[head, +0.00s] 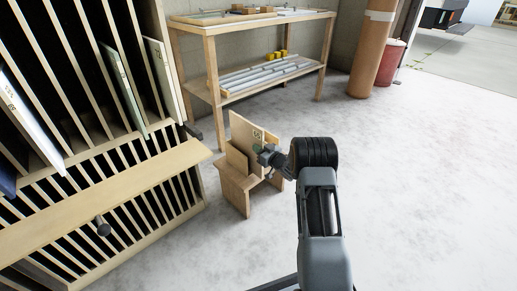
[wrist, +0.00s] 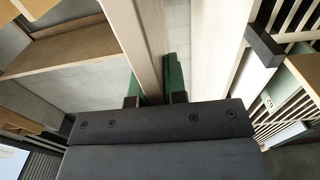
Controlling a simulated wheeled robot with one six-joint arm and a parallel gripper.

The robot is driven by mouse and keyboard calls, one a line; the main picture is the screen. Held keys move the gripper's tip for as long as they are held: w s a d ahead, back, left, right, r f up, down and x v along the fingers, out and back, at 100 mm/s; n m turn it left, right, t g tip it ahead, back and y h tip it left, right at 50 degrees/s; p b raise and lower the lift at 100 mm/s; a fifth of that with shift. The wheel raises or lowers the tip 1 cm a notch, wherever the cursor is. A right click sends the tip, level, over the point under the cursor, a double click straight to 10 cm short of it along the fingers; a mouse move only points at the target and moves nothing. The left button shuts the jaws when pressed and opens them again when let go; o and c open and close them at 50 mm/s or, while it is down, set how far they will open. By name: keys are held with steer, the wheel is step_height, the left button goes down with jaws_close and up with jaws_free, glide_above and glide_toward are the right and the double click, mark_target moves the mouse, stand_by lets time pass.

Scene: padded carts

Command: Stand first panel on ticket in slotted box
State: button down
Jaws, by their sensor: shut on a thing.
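A light wood panel (head: 244,130) with a small dark mark near its right edge stands upright, slightly tilted in the picture, at the small wooden slotted box (head: 236,189) on the floor. My gripper (head: 268,156) is shut on this panel at its right edge. In the wrist view the panel's pale edge (wrist: 145,40) runs up from between the fingers of my gripper (wrist: 155,99). Whether the panel's lower edge sits in a slot or hangs just above it, I cannot tell. No ticket can be read in these views.
A tall slotted rack (head: 95,185) stands close at left, holding a white panel (head: 28,118), a green panel (head: 124,88) and a cream panel (head: 163,78). A wooden workbench (head: 262,20) stands behind. Bare floor (head: 420,190) lies open at right.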

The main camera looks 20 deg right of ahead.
steer(key=c, duration=1.1)
jaws_free()
steer(key=shift+f, duration=0.1)
steer(key=p+v, duration=0.5)
steer(key=v, duration=0.9)
steer(key=shift+w, duration=0.1)
